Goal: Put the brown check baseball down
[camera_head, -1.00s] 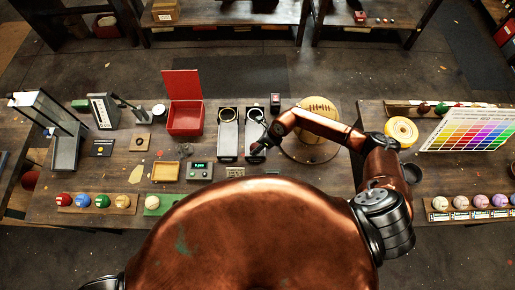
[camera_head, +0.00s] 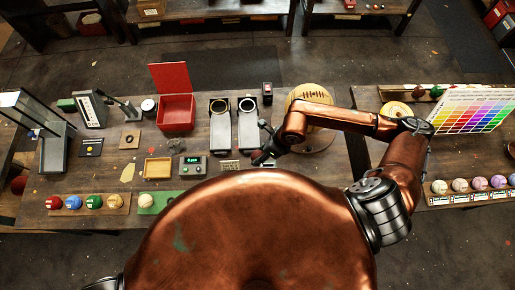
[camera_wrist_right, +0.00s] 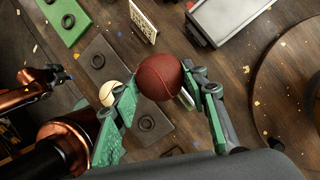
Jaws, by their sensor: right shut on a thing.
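A dark reddish-brown ball (camera_wrist_right: 159,77) is in the right wrist view, held between the green-padded fingers of my right gripper (camera_wrist_right: 168,98). Its check pattern cannot be made out. In the head view my right gripper (camera_head: 262,158) is just beyond my copper body, right of the small plaque, and the ball is hard to see there. Below it in the wrist view is a dark plate (camera_wrist_right: 100,60) with black rings, and a similar plate lies lower. A cream ball (camera_wrist_right: 108,92) sits there, partly behind a finger. My left gripper (camera_wrist_right: 58,76) shows small at the left edge.
A green board (camera_wrist_right: 68,22) with rings, a small plaque (camera_wrist_right: 143,20) and a grey tray (camera_wrist_right: 228,14) lie nearby. A round wooden disc (camera_wrist_right: 295,80) is at right. The head view shows a red box (camera_head: 176,113) and a row of balls on a board (camera_head: 85,211).

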